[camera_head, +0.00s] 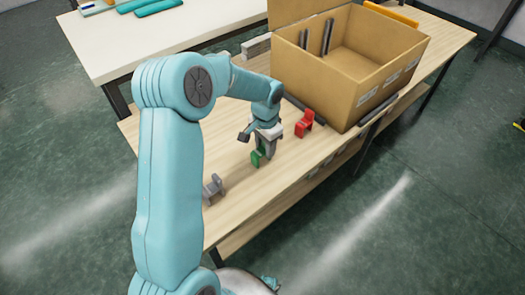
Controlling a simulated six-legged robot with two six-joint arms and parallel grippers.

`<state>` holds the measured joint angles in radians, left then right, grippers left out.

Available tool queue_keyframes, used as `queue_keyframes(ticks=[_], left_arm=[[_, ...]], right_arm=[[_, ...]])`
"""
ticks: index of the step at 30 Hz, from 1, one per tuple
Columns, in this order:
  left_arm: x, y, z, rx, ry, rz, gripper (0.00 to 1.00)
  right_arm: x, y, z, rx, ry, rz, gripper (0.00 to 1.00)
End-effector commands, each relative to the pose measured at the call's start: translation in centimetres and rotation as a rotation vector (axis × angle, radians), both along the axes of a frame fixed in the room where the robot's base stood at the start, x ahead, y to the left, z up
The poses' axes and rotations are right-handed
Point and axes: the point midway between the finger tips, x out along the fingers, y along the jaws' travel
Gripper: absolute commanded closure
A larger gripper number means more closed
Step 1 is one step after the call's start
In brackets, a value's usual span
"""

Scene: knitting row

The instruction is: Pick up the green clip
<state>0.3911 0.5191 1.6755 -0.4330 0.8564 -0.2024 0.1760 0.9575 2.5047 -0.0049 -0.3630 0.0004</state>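The green clip (256,159) is on the wooden table, below my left gripper (264,153). The gripper points down over the clip, and its grey fingers overlap the clip's right side. I cannot tell whether the fingers are closed on it, and part of the clip may be hidden by them. My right gripper is not in view.
A red clip (304,124) stands to the right of my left gripper, and a grey clip (212,187) is at the lower left. A large open cardboard box (375,85) stands behind. The tabletop (240,195) in front is mostly clear up to its edge.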

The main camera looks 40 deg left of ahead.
Motion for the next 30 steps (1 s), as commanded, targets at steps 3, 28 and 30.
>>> queue_keyframes(ticks=[3,28,30], left_arm=[[0.0,0.0,0.0,0.0,0.0,0.0,0.89],[0.1,0.0,12.3,0.002,-0.005,-0.001,0.89],[0.1,0.0,14.3,0.001,-0.006,-0.001,0.89]], right_arm=[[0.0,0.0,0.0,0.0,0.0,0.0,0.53],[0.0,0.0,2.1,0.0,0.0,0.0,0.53],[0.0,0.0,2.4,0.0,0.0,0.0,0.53]])
